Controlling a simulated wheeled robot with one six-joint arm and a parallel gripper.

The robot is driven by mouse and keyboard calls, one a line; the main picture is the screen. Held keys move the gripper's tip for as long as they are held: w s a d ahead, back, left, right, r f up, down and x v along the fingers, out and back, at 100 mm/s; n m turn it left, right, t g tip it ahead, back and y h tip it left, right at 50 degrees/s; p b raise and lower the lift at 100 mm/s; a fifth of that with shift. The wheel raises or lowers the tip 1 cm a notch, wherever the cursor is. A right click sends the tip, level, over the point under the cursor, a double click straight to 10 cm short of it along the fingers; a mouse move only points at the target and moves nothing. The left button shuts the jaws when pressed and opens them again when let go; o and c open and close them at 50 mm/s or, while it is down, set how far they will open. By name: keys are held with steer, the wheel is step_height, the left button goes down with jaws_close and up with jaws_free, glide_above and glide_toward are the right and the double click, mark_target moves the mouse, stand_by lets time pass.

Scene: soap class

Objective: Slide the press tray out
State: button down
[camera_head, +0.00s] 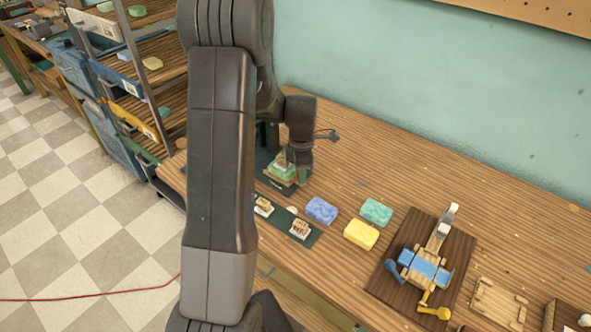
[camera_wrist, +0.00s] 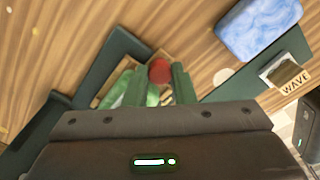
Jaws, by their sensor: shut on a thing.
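My gripper (camera_head: 287,160) points down at the press, beside the upper part of my arm in the head view. In the wrist view its two green fingers (camera_wrist: 157,84) are shut on a red knob (camera_wrist: 159,71). The press tray (camera_wrist: 117,87), with a pale wooden edge and something green in it, shows partly behind the fingers. The dark green press frame (camera_wrist: 122,46) bends around it. In the head view the tray and green block (camera_head: 279,174) sit low under my gripper. My arm hides much of the press, so how far out the tray is I cannot tell.
Blue (camera_head: 321,210), yellow (camera_head: 361,234) and teal (camera_head: 376,212) soaps lie on the bench right of the press. Stamps marked with letters rest on a green strip (camera_head: 313,238) nearby. A dark board (camera_head: 385,283) carries a blue and wooden device. Shelves (camera_head: 160,48) stand left.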

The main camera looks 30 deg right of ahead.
steer(key=shift+s, duration=0.15)
steer(key=c, duration=1.5)
jaws_free()
steer(key=shift+d, duration=0.1)
steer(key=shift+s, duration=0.15)
steer(key=shift+r, duration=0.1)
steer(key=shift+r, duration=0.25)
step_height(320, 180, up, 13)
steer(key=shift+b, duration=0.45)
